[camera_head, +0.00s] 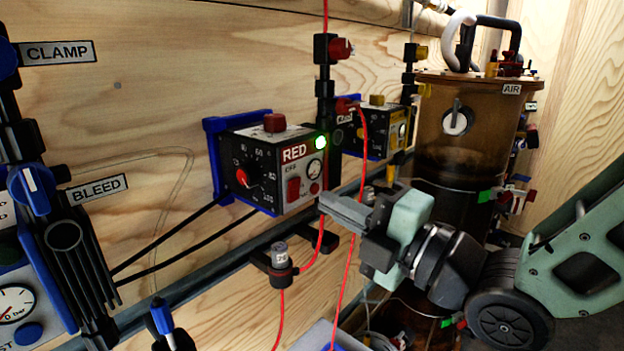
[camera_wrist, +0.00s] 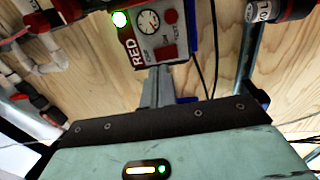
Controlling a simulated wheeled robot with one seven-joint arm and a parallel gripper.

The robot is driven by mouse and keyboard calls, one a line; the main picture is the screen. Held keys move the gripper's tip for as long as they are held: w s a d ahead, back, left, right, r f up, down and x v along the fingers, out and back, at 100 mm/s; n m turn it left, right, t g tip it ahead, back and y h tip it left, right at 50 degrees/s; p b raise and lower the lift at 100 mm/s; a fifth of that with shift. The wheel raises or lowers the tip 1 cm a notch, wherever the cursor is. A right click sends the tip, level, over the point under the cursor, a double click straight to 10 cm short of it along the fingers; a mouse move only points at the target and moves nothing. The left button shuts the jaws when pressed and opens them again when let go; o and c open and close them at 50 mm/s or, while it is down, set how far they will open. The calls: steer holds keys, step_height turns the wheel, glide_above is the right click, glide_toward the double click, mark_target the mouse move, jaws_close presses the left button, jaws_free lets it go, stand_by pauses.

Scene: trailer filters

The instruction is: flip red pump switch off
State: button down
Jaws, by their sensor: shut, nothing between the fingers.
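The red pump box (camera_head: 262,140), labelled RED, is mounted on the wooden wall. The box also shows at the top of the wrist view (camera_wrist: 135,50), with the red switch (camera_wrist: 168,49) just beyond my fingertips. My gripper (camera_head: 325,200) is shut and empty, pointing at the lower right of the box front. In the wrist view the fingers (camera_wrist: 158,72) reach up to the box's lower edge; contact cannot be told.
A second, yellow-marked box (camera_head: 378,130) is behind to the right. A brown AIR tank (camera_head: 450,110) stands at the right. Red tubing (camera_head: 352,250) hangs near my gripper, and a small fitting (camera_head: 281,265) sits below the box. The CLAMP and BLEED panel is at the left.

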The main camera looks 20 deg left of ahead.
mark_target(295, 182)
steer(key=x, duration=0.4)
steer(key=shift+a+p, duration=0.1)
steer(key=shift+p, duration=0.3)
steer(key=shift+a, duration=0.15)
steer(key=shift+w+a+b, duration=0.1)
steer(key=shift+a+b, duration=0.05)
steer(key=shift+b, duration=0.65)
steer(key=shift+r, duration=0.35)
